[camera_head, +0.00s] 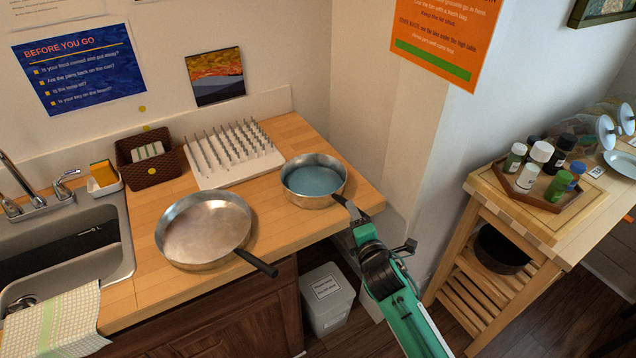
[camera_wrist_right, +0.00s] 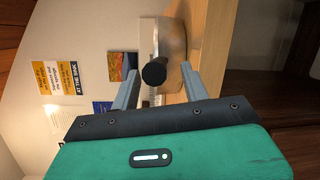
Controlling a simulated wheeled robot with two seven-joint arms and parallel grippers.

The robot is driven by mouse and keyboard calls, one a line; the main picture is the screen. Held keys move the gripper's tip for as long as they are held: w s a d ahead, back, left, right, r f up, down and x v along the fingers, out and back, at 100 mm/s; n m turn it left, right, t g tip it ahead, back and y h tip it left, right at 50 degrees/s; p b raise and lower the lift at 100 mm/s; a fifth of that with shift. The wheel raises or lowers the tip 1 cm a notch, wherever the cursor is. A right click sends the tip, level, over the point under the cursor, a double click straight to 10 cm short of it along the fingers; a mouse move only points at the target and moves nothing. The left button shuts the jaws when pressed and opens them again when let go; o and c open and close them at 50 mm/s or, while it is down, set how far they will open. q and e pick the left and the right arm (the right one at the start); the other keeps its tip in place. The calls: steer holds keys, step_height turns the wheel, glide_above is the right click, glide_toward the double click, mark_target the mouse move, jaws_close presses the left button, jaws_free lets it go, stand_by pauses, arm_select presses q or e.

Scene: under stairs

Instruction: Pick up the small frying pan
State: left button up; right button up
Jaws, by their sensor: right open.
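The small frying pan (camera_head: 314,182) has a steel rim and a blue-grey inside. It stands upright on the wooden counter near its right corner, with its dark handle (camera_head: 346,206) pointing out past the front edge. My right gripper (camera_head: 362,222), on a green arm, is at the handle's outer end. In the wrist view, the open fingers stand either side of the round black handle end (camera_wrist_right: 154,73), seen end-on, with gaps on both sides. The steel pan wall (camera_wrist_right: 172,42) shows behind it. My left gripper is out of view.
A larger frying pan (camera_head: 207,229) lies to the left, its handle over the front edge. A white peg rack (camera_head: 235,168) and brown basket (camera_head: 148,172) stand behind. A white bin (camera_head: 327,300) is below. A wooden trolley (camera_head: 500,215) with bottles is at right.

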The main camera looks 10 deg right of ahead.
steer(key=shift+w+f, duration=0.1)
steer(key=shift+w, duration=1.45)
jaws_close()
